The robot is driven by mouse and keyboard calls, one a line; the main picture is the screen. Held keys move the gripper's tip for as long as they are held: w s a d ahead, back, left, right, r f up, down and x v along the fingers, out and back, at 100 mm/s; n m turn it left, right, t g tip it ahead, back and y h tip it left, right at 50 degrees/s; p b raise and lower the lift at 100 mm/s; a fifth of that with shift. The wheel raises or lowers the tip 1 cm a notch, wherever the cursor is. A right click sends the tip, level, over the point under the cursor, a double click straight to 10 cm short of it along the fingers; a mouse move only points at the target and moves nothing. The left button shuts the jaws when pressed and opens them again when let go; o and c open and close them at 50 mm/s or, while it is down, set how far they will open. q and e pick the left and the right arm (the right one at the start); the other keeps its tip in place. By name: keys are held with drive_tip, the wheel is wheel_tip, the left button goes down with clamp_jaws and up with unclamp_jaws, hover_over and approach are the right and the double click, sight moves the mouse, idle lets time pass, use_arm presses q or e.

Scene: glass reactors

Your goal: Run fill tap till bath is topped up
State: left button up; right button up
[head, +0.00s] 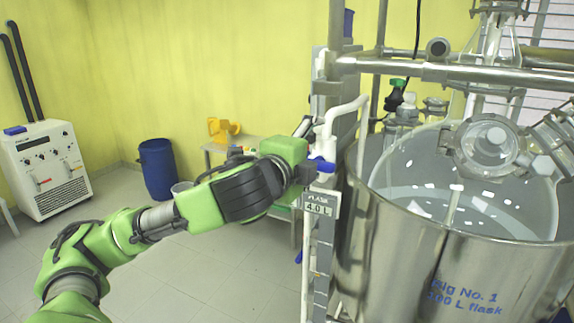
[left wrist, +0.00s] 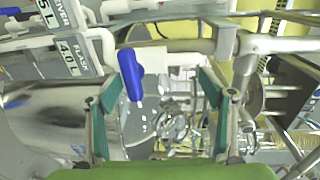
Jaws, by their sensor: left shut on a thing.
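The fill tap has a blue handle (head: 322,165) below a white pipe (head: 345,112) at the left side of the steel bath (head: 385,255). My left gripper (head: 310,170) is at this tap, shut on it. In the left wrist view the blue handle (left wrist: 132,74) and white tap body lie between the two green-padded fingers of the gripper (left wrist: 158,105); the exact contact is hard to see. The bath holds a large glass flask (head: 465,180), with bright reflections inside. The water level cannot be told clearly. My right gripper is not in view.
Steel pipes (head: 440,70) cross above the bath. A blue drum (head: 158,168) and a white chiller unit (head: 48,170) stand at the left, with open floor before them.

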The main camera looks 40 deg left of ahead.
use_arm(q)
drive_tip(key=r, duration=0.1)
drive_tip(key=s+r, duration=0.1)
drive_tip(key=shift+s+d+r+t, duration=0.15)
drive_tip(key=shift+s+r+t, duration=0.15)
drive_tip(key=shift+t, duration=0.1)
drive_tip(key=c, duration=0.4)
drive_tip(key=v, duration=0.4)
drive_tip(key=shift+d+r, duration=0.2)
drive_tip(key=shift+r, duration=0.2)
drive_tip(key=c, duration=0.3)
drive_tip(key=shift+f+b+v, duration=0.25)
drive_tip(key=shift+b+v, duration=1.25)
drive_tip(key=shift+b, duration=0.5)
drive_tip(key=shift+f+b+v, duration=0.2)
drive_tip(key=shift+b+v, duration=1.35)
drive_tip(key=shift+b, duration=0.4)
drive_tip(key=shift+f+b+v, duration=0.25)
drive_tip(key=shift+b+v, duration=1.25)
drive_tip(key=shift+b, duration=0.5)
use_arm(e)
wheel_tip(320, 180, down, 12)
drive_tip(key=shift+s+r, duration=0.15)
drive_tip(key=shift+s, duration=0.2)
